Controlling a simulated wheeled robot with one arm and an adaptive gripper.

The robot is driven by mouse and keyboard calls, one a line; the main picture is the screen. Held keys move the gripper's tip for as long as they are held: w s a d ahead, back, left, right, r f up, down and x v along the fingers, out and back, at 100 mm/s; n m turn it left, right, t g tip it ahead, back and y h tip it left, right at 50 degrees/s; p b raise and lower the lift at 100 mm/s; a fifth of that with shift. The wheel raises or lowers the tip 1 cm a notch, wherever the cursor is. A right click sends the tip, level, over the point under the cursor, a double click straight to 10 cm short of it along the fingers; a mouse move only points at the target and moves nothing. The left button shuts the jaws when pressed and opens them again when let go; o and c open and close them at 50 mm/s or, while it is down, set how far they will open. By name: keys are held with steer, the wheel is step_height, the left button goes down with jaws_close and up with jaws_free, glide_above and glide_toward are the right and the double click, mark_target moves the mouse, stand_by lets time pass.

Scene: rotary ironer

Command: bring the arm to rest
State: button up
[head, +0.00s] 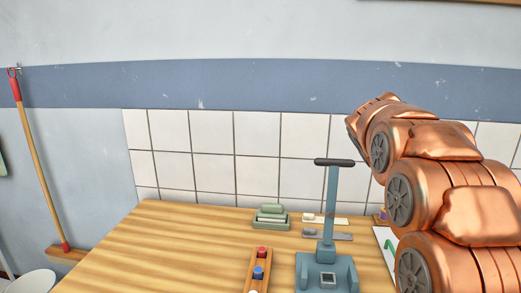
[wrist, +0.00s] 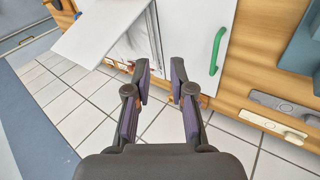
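My gripper (wrist: 160,85) shows in the wrist view, its two dark fingers apart with nothing between them. Behind the fingertips are white wall tiles and the edge of a wooden surface. In the head view my copper-coloured arm reaches up and across from the right side. My gripper cannot be made out there.
A wooden table (head: 180,240) carries a teal stand with a black-topped lever (head: 331,200), a green box (head: 270,217) and a wooden block with coloured knobs (head: 257,272). A white panel with a green handle (wrist: 217,50) lies near the gripper.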

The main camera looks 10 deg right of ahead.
steer(key=s+a+f+n+y, duration=0.1)
steer(key=s+a+f, duration=0.3)
steer(key=s+a, duration=0.5)
steer(key=s+a+f+n+y, duration=0.1)
steer(key=s+a+f+y, duration=0.2)
steer(key=s+a, duration=0.6)
steer(key=s+a+f+n+y, duration=0.1)
steer(key=s+a+f+y, duration=0.2)
steer(key=s+a+f, duration=0.3)
steer(key=s+a+p, duration=0.1)
steer(key=s+a, duration=0.2)
steer(key=s, duration=0.1)
steer(key=shift+f+n+g, duration=0.35)
steer(key=shift+n+g, duration=0.05)
steer(key=shift+s+d, duration=0.1)
